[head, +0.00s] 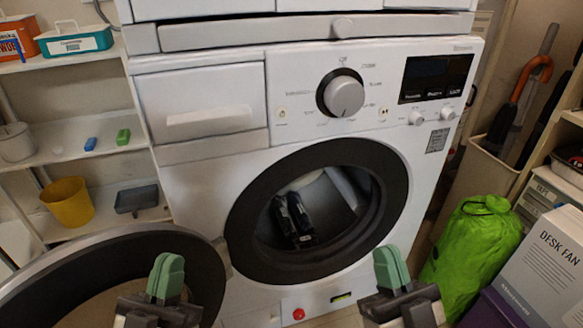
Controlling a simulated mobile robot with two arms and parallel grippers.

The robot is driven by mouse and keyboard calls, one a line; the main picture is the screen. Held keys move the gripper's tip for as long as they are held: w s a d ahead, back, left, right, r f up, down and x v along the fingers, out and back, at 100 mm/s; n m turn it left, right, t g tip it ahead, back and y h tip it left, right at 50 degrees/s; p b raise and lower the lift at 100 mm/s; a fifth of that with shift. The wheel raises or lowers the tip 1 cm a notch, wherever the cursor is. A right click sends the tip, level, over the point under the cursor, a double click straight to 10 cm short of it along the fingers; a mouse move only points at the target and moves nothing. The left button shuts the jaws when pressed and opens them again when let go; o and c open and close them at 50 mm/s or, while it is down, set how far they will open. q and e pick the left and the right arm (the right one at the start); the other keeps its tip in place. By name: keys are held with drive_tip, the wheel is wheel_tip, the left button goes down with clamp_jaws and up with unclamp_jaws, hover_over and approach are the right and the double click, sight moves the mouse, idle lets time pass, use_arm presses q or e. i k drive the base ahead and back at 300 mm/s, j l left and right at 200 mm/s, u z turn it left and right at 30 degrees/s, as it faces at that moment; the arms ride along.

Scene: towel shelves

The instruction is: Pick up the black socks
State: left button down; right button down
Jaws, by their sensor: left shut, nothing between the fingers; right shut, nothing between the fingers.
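The black socks (294,219) lie inside the drum of the white washing machine (215,185), seen through its round opening (240,225). The machine's door (205,262) is swung open to the left. My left gripper (165,275) is at the bottom left, in front of the open door, shut and empty. My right gripper (391,266) is at the bottom right, below and right of the opening, shut and empty. Both grippers are apart from the socks. The lower part of the drum is dark.
Shelves on the left hold a yellow bucket (68,203), a grey tray (137,198) and small boxes. A green bag (470,245), a desk fan box (553,265) and an umbrella stand (486,170) crowd the right side. The space before the opening is clear.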

sight(307, 242)
drive_tip(key=i+l+u, duration=0.1)
drive_tip(key=l, duration=0.2)
drive_tip(key=i+l+u, duration=0.1)
drive_tip(key=l, duration=0.25)
drive_tip(key=i+l+u, duration=0.15)
drive_tip(key=l, duration=0.2)
drive_tip(key=i+l+u, duration=0.1)
drive_tip(key=l, duration=0.2)
drive_tip(key=u, duration=1.1)
